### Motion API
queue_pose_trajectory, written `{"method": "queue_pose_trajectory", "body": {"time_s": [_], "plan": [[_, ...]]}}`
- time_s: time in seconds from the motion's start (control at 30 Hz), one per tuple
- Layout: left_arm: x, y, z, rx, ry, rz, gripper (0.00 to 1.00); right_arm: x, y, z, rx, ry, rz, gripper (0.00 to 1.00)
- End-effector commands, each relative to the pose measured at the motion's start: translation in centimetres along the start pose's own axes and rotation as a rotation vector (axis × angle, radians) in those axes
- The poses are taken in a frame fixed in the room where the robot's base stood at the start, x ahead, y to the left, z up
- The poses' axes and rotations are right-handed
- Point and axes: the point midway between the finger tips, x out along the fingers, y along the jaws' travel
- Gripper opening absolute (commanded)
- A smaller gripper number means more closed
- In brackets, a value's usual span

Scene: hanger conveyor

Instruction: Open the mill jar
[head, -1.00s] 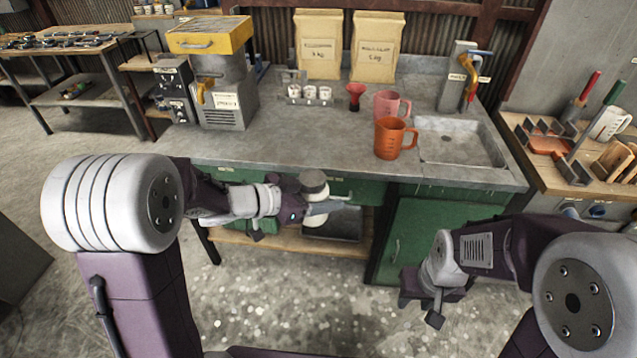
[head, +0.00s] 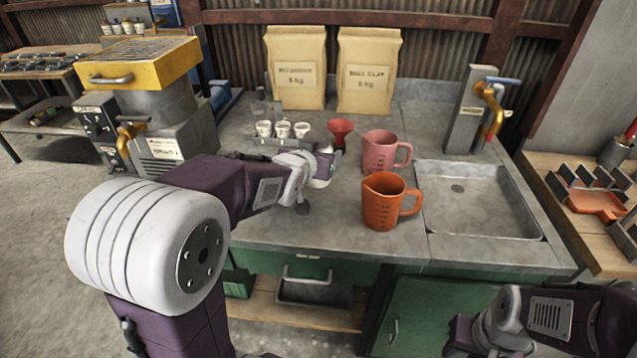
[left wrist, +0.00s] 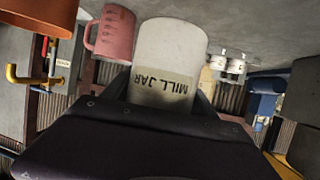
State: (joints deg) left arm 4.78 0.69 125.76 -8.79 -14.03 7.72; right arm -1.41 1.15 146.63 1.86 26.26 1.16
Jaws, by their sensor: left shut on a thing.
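The mill jar (left wrist: 172,50) is a pale jar with a "MILL JAR" label, upside down in the left wrist view. My left gripper (left wrist: 163,98) is shut on it, one dark finger on each side. In the head view my left gripper (head: 322,172) is over the bench, left of the orange jug, and mostly hides the jar. Whether the jar touches the bench top cannot be told. Its lid is not clearly seen.
An orange jug (head: 383,208) and a pink jug (head: 379,152) stand right of my left gripper. A red funnel (head: 340,133) and small white cups (head: 283,130) are behind it. A sink (head: 480,205) is to the right. A yellow-topped machine (head: 140,75) stands left.

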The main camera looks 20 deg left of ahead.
Motion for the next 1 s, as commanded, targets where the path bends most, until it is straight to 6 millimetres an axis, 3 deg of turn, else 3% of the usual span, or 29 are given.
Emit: {"method": "queue_pose_trajectory", "body": {"time_s": [0.03, 0.13, 0.4, 0.53, 0.8, 1.0], "plan": [[0.0, 0.1, -0.1, -0.001, 0.01, -0.001, 0.0, 1.1, 0.0, 0.1, 0.0, 0.0, 0.0, 0.36], [-0.3, 0.3, -0.4, 0.002, 0.007, 0.002, 0.0, 1.9, 0.0, 0.2, 0.0, 0.0, 0.0, 0.36], [-0.3, 0.1, -0.5, 0.002, 0.003, 0.002, 0.0, 1.6, 0.0, 0.2, 0.0, 0.0, 0.0, 0.36], [0.5, -2.4, 0.4, 0.0, -0.007, 0.0, 0.0, -0.6, 0.0, 0.0, 0.0, 0.0, 0.0, 0.36], [3.7, -9.2, 4.3, -0.002, 0.0, 0.002, 0.0, -0.2, 0.0, 0.0, 0.0, 0.0, 0.0, 0.36], [4.5, -11.0, 5.1, 0.0, 0.004, 0.005, 0.0, -0.1, 0.0, 0.0, 0.0, 0.0, 0.0, 0.36]]}}
